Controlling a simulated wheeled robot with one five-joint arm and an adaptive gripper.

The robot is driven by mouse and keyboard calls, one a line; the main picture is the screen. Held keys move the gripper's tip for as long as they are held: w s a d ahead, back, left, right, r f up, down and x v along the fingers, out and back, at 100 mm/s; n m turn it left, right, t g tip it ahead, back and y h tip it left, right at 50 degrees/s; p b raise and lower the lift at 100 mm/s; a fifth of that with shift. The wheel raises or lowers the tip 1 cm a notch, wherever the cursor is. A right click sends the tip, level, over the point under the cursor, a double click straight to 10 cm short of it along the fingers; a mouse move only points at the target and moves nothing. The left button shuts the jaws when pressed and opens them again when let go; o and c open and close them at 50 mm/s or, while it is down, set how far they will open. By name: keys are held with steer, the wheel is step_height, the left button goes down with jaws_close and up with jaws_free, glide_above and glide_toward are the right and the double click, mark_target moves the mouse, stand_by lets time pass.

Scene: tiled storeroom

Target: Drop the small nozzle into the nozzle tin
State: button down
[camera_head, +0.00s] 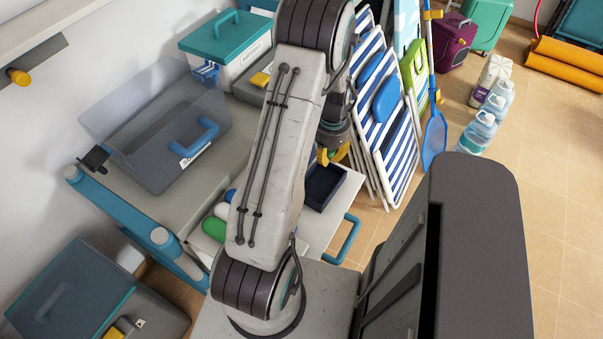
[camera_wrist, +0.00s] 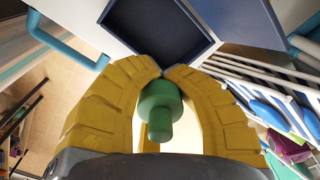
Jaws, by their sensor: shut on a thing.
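A small green nozzle (camera_wrist: 158,104) is held between the yellow fingers of my gripper (camera_wrist: 162,82) in the wrist view. A dark blue open tin (camera_wrist: 160,30) lies just beyond the fingertips, and the part of its inside that shows is empty. In the head view the tin (camera_head: 322,187) sits on a pale surface, with my gripper (camera_head: 331,156) near its far edge. The nozzle cannot be made out there, and my arm hides part of the area left of the tin.
A blue handle (camera_head: 347,239) juts out at the front right of the pale surface. Green and white items (camera_head: 213,228) lie left of my arm. A clear bin (camera_head: 165,135) stands further left. Striped folding chairs (camera_head: 385,110) lean behind the tin, on the right.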

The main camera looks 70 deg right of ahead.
steer(key=shift+s+f, duration=0.1)
steer(key=shift+f, duration=0.05)
steer(key=b, duration=0.4)
glide_above(325, 185)
steer(key=shift+f, duration=2.8)
steer(key=c, duration=1.2)
jaws_free()
steer(key=shift+s+d+r, duration=0.1)
step_height(325, 185, up, 12)
steer(key=shift+f, duration=0.1)
